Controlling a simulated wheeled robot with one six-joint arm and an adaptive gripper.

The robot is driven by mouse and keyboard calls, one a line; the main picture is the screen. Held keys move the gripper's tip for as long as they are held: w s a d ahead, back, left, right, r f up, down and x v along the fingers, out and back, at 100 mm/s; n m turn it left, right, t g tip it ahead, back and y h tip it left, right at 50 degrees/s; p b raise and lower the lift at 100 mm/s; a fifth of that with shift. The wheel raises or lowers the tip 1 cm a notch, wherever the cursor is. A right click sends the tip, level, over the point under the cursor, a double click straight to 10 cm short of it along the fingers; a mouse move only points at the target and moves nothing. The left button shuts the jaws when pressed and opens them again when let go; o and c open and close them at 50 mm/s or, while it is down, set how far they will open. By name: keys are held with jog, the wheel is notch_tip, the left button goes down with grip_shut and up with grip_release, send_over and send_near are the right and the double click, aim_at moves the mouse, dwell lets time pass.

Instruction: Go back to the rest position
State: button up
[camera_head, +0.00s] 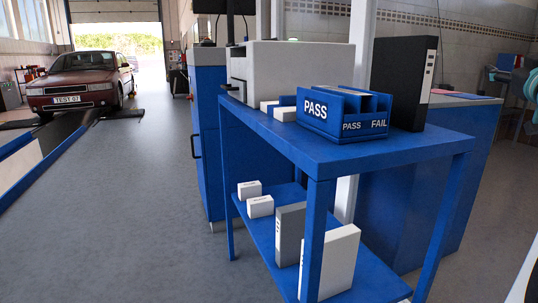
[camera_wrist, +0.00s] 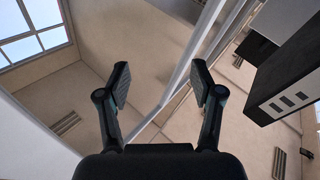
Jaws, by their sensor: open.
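My gripper (camera_wrist: 160,88) shows in the wrist view with its two dark fingers spread wide apart. It is open and nothing is between the fingers. Behind the fingers are beige wall or ceiling surfaces and a pale post (camera_wrist: 190,60). My gripper does not show in the head view.
A blue two-shelf table (camera_head: 400,150) stands at the right, holding a blue PASS/FAIL box (camera_head: 315,112), a black binder (camera_head: 403,80) and a grey machine (camera_head: 300,62). White boxes and binders (camera_head: 335,262) are on its lower shelf. A red car (camera_head: 82,82) stands back left. Open floor (camera_head: 120,220) lies left.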

jog(key=s+d+f+m+g+h, duration=0.3)
jog(key=f+m+h, duration=0.1)
jog(key=f+h, duration=0.1)
jog(key=s+a+f+m+g+y, duration=0.1)
jog(key=s+a+f+g, duration=0.2)
jog(key=f, duration=0.4)
jog(key=s+a+f+g, duration=0.3)
jog(key=a+f, duration=0.1)
jog(key=f, duration=0.3)
jog(key=s+a+f+m+g+y, duration=0.1)
jog(key=s+a+f+g, duration=0.2)
jog(key=f, duration=0.4)
jog(key=s+a+f+n+y, duration=0.1)
jog(key=s+a+f+y, duration=0.2)
jog(key=a, duration=0.7)
jog(key=s+a+f+n+g+y, duration=0.1)
jog(key=s+a+f+n+y, duration=0.1)
jog(key=s+a+f, duration=0.5)
jog(key=s+a+f+n+y, duration=0.2)
jog(key=s+a+f, duration=0.3)
jog(key=a, duration=0.7)
jog(key=shift+a+f+g+y, duration=0.35)
jog(key=shift+g+y, duration=0.05)
jog(key=shift+y, duration=0.4)
jog(key=shift+s, duration=0.1)
